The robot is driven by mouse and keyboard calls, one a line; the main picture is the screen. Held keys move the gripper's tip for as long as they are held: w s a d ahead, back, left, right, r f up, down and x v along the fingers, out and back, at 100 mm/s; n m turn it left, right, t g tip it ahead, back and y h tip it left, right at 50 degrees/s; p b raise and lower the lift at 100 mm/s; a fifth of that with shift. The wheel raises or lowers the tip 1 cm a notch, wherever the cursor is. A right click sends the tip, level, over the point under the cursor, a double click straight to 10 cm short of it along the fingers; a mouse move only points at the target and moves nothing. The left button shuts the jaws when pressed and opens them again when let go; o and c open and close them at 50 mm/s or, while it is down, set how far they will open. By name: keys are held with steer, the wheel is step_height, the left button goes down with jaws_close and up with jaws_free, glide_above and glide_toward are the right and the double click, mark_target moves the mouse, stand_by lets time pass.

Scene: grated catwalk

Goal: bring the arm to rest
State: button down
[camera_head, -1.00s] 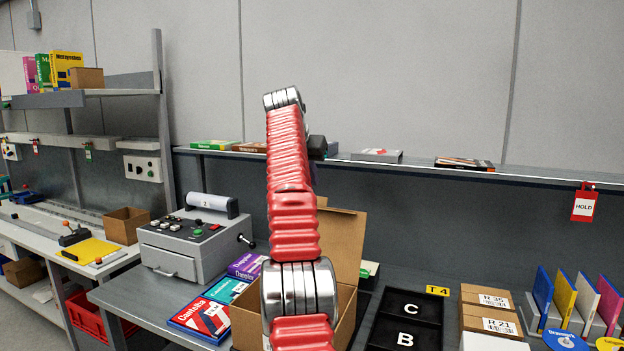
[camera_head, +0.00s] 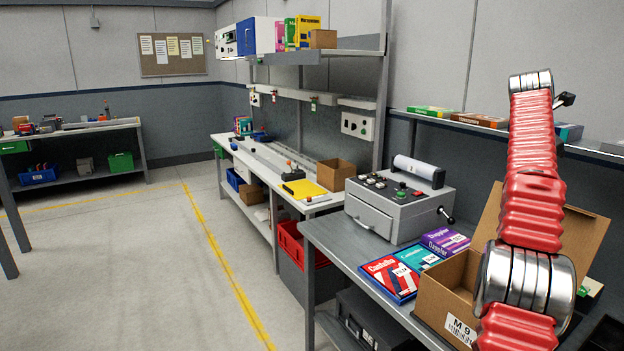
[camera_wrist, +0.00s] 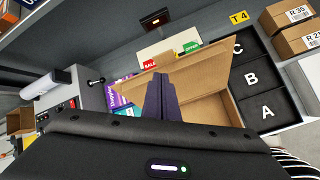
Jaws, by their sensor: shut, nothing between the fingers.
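My red arm stands nearly upright at the right of the head view, in front of the bench. My gripper is mostly hidden behind it there; only a small dark part shows beside the arm's top. In the wrist view my gripper (camera_wrist: 163,92) has its dark fingers together, with nothing between them. The fingers appear in front of an open cardboard box (camera_wrist: 202,108), apparently above it. That box, labelled M 9, also stands on the bench in the head view (camera_head: 434,306), partly behind my arm.
A grey control box (camera_head: 385,215) and several books, including a red and blue one (camera_head: 388,278), lie left of the cardboard box. Black lettered trays (camera_wrist: 259,76) show in the wrist view. A wall shelf (camera_head: 457,127) runs behind. The floor (camera_head: 130,270) at left is clear.

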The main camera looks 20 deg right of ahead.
steer(key=w+a+f+m+y, duration=0.2)
steer(key=w+a+f+m, duration=0.2)
steer(key=a+f+m, duration=0.4)
steer(key=a+f+m+t+y, duration=0.1)
steer(key=a+f+m, duration=0.2)
steer(key=a, duration=0.7)
steer(key=a+f+m+y, duration=0.1)
steer(key=a+f+m, duration=0.2)
steer(key=a, duration=0.7)
steer(key=s+a+f+t+y, duration=0.1)
steer(key=s+a+f, duration=0.2)
steer(key=s+a, duration=0.4)
steer(key=s+a+f+t+y, duration=0.1)
steer(key=s+a+f, duration=0.2)
steer(key=a, duration=1.3)
steer(key=s+a+f+y, duration=0.1)
steer(key=s+a+f, duration=0.2)
steer(key=s+a, duration=0.7)
steer(key=a, duration=0.2)
steer(key=shift+s+a+t, duration=0.3)
steer(key=shift+t, duration=0.1)
